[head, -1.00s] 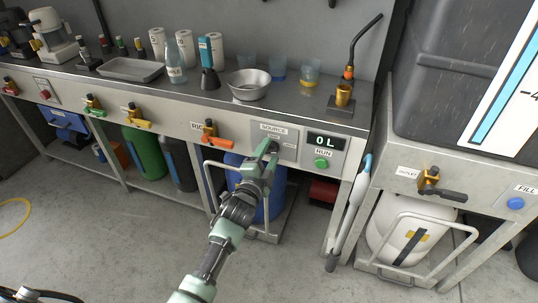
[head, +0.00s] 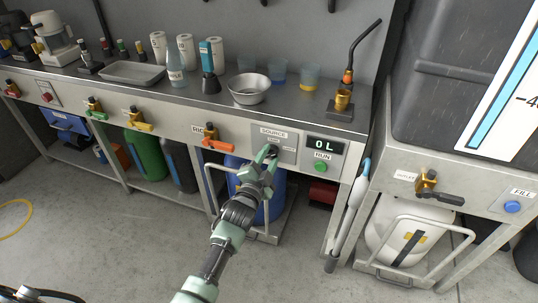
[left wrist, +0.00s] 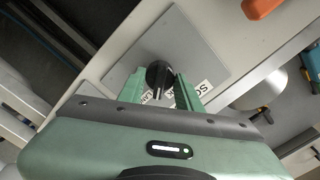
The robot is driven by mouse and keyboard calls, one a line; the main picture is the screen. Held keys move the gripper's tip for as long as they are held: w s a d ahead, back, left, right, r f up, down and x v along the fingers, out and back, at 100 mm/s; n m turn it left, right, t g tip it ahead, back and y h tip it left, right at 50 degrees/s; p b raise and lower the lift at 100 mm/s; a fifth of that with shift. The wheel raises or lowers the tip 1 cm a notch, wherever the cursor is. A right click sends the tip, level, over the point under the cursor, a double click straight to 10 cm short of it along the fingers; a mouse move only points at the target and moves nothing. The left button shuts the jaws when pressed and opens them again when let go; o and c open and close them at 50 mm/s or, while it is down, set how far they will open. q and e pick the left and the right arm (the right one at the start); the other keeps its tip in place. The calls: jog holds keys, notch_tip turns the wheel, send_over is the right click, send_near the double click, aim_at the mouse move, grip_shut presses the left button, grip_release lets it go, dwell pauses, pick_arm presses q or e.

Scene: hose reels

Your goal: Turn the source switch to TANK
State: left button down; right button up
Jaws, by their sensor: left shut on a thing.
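The source switch is a black knob (head: 272,150) on a grey plate (head: 288,155) marked SOURCE, set in the bench front. It also shows as a round black knob (left wrist: 160,75) in the left wrist view. My left gripper (head: 268,155) is at the plate, its green fingers shut on the knob, one on each side. A pale mark on the knob faces a small white label, partly hidden by my gripper and too small to read surely. My right gripper is not in view.
Right of the plate are a display (head: 325,147) reading 0 L and a green RUN button (head: 321,167). An orange-handled valve (head: 215,144) is close on the left. A blue barrel (head: 272,203) stands under the bench. The floor in front is clear.

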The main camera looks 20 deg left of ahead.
pick_arm(q)
jog(key=n+p, duration=0.3)
jog(key=n, duration=0.5)
jog(key=shift+n+p, duration=0.45)
jog(key=shift+n, duration=0.95)
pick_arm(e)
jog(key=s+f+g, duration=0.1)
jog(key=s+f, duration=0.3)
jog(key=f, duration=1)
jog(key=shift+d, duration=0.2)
pick_arm(q)
jog(key=c, duration=1)
grip_release()
jog(key=shift+o, duration=0.2)
jog(key=shift+s, duration=0.35)
jog(key=s+p, duration=0.1)
jog(key=s, duration=0.6)
jog(key=shift+a+p, duration=0.15)
jog(key=shift+p, duration=0.15)
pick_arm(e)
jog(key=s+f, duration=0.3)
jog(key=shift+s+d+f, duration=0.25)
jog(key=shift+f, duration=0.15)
